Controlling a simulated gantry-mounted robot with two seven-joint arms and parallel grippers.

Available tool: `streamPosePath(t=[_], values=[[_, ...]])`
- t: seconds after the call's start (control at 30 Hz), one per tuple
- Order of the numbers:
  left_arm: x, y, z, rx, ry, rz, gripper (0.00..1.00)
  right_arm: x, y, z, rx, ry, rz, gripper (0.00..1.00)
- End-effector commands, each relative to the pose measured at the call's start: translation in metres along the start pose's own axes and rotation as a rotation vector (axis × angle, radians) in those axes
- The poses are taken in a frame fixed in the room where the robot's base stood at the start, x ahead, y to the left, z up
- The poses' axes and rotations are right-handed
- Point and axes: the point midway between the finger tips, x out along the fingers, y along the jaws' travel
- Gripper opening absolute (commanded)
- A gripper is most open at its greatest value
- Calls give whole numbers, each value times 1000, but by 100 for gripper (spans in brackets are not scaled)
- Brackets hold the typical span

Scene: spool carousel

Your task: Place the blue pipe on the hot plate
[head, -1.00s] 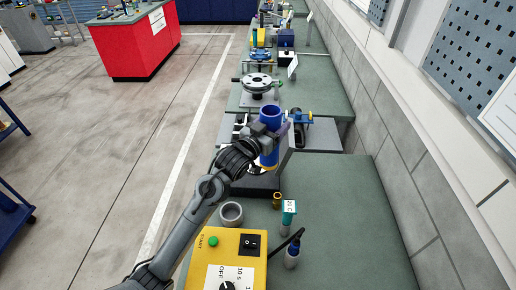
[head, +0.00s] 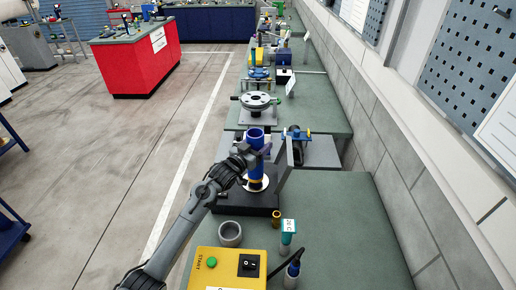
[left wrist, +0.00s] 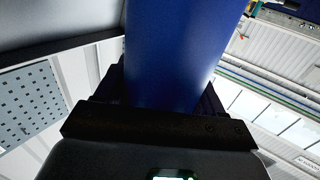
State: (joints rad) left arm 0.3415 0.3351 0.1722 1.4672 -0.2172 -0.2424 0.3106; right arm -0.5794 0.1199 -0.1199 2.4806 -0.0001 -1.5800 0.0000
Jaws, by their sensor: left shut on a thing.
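The blue pipe (head: 257,168) stands upright in the jaws of my left gripper (head: 255,151), with its open top facing up. Its lower end has a yellow band and is over the pale round disc of the hot plate (head: 247,201), a black block on the green bench. I cannot tell whether the pipe touches the disc. In the left wrist view the pipe (left wrist: 176,55) fills the middle between the dark fingers (left wrist: 165,100). My right gripper is in neither view.
A yellow control box (head: 228,262) with a green start button is at the front. A grey ring (head: 230,233), a small brass piece (head: 276,216) and a teal labelled bottle (head: 287,236) stand near the hot plate. A clamp device (head: 296,142) is behind it. The bench's right side is clear.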

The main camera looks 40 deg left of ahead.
Motion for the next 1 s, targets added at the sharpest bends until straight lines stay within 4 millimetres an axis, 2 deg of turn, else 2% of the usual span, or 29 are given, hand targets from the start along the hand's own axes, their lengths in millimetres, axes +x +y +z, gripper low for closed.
streamPosePath(t=[0.13,0.57,0.6,0.73,1.0], values=[[0,0,15,-1,2,-1,27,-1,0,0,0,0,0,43],[0,0,21,0,2,-1,27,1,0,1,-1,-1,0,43],[0,0,21,0,0,-1,74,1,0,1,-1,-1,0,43],[0,0,21,0,0,-1,94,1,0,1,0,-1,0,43],[0,0,21,0,1,-1,94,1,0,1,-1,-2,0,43]])
